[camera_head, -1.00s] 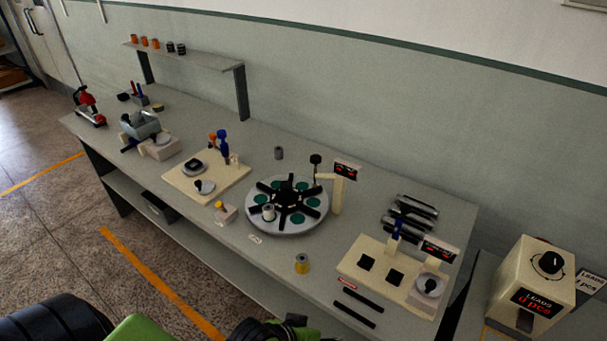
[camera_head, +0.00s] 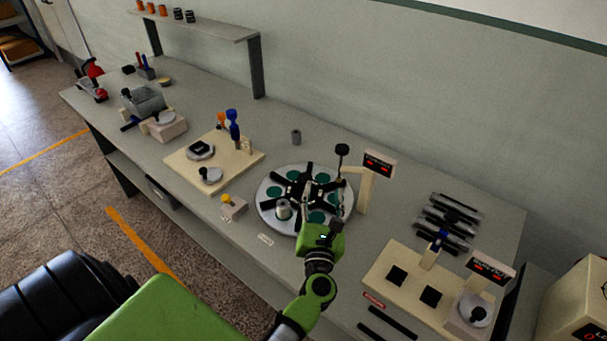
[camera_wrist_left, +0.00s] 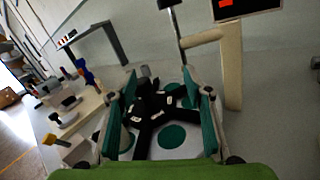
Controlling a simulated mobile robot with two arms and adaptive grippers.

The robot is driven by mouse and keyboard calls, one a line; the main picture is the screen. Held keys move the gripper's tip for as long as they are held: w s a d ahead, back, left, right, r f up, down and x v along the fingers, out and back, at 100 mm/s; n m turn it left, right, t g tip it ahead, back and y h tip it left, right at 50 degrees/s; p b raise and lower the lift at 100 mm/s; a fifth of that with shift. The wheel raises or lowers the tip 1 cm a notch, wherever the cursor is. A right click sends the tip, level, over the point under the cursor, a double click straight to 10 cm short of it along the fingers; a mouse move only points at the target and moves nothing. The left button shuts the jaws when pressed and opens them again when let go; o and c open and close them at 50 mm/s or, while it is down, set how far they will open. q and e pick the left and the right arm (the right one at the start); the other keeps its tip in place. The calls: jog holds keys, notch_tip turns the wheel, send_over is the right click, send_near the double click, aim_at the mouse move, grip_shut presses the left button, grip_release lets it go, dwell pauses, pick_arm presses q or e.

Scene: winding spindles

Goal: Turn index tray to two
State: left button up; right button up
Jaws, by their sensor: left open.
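The index tray (camera_head: 268,215) is a round light-grey disc with dark green round spots and a black spoked hub (camera_head: 300,188) at its middle. My left gripper (camera_head: 312,205) is over the front of the tray, pointing at the hub. In the left wrist view, the open fingers of my left gripper (camera_wrist_left: 160,112) stand on either side of the black hub (camera_wrist_left: 152,105) and its spokes. I cannot tell whether the fingers touch it. My right gripper is not in view.
A post with a red-lit display (camera_head: 378,165) stands at the tray's right rear. A small box with a yellow knob (camera_head: 232,206) is at its left. A beige panel with black pads (camera_head: 400,262) lies to the right. A shelf (camera_head: 205,25) stands behind.

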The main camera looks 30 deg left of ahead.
aim_at(305, 184)
pick_arm(q)
jog(key=a+f+n+g, duration=0.1)
jog(key=a+f+n+y, duration=0.1)
jog(key=n, duration=0.1)
jog(key=a+f+n+g+y, duration=0.1)
jog(key=a+n, duration=0.1)
jog(key=shift+s+g, duration=0.25)
jog(key=shift+g, duration=0.05)
jog(key=shift+w+a+y, duration=0.1)
jog(key=shift+a+y, duration=0.1)
jog(key=shift+y, duration=0.1)
jog(key=x, duration=0.7)
grip_shut()
